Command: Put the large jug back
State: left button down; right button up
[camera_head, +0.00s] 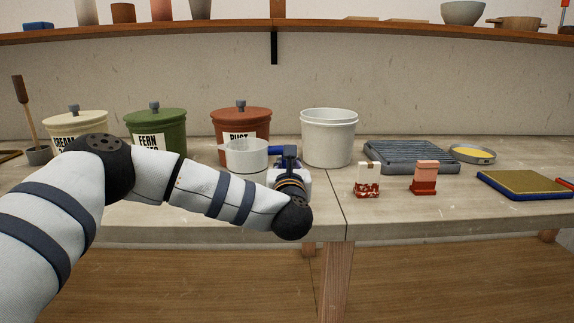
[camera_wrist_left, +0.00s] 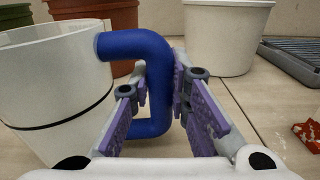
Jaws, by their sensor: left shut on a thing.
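The large jug is white with a thick blue handle. In the head view the jug (camera_head: 245,155) is upright in front of the rust-red bucket, its spout to the left. In the left wrist view the jug (camera_wrist_left: 50,95) fills the left side, and its blue handle (camera_wrist_left: 155,60) passes between the purple finger pads. My left gripper (camera_head: 287,160) is shut on this handle; the gripper also shows in the wrist view (camera_wrist_left: 160,90). My arm hides part of the area below the jug, and I cannot tell whether its base touches the table. My right gripper is not in view.
Lidded cream (camera_head: 78,122), green (camera_head: 160,125) and rust-red (camera_head: 241,120) buckets stand along the back. A white open bucket (camera_head: 328,138) is right of the jug. A grey ribbed tray (camera_head: 410,156) and two small stamp-like blocks (camera_head: 367,180) lie further right. The front table centre-right is clear.

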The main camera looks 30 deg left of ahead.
pick_arm(q)
jog(key=shift+f, duration=0.2)
jog(key=c, duration=1.5)
grip_release()
jog(key=shift+r, duration=0.15)
jog(key=shift+s+d+r, duration=0.1)
jog(key=shift+r, duration=0.05)
jog(key=v, duration=1.1)
jog(key=shift+s+d, duration=0.1)
jog(key=shift+s, duration=0.3)
